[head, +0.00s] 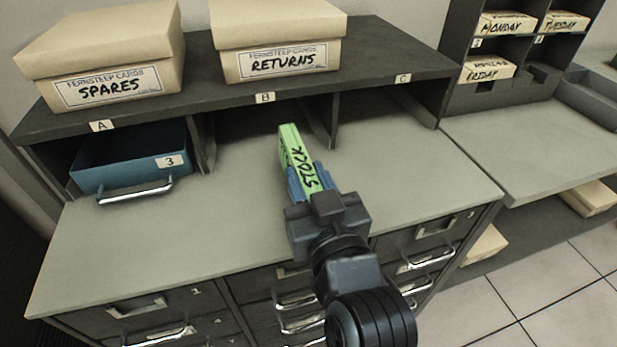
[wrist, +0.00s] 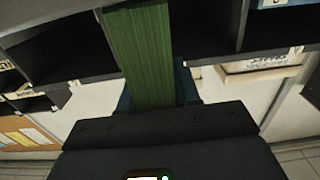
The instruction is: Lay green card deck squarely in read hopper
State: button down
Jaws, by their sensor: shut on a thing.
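The green card deck (head: 292,147) carries the handwritten word "STOCK" along its side. My gripper (head: 311,182) is shut on the near end of the deck and holds it over the cabinet top, in front of bay B. The deck points away from me toward the shelf. In the wrist view the green deck (wrist: 149,55) runs up from between the jaws, its striped face toward the camera. I cannot tell from these frames how high it is above the surface. I see nothing that I can surely call the read hopper.
A blue drawer (head: 130,163) marked 3 sits in bay A. Boxes marked SPARES (head: 105,60) and RETURNS (head: 278,40) stand on the shelf top. Bays B and C look empty. The grey cabinet top (head: 150,235) is clear.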

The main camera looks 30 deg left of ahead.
jog(key=c, duration=0.8)
grip_release()
jog(key=b+v, duration=0.2)
jog(key=v, duration=1)
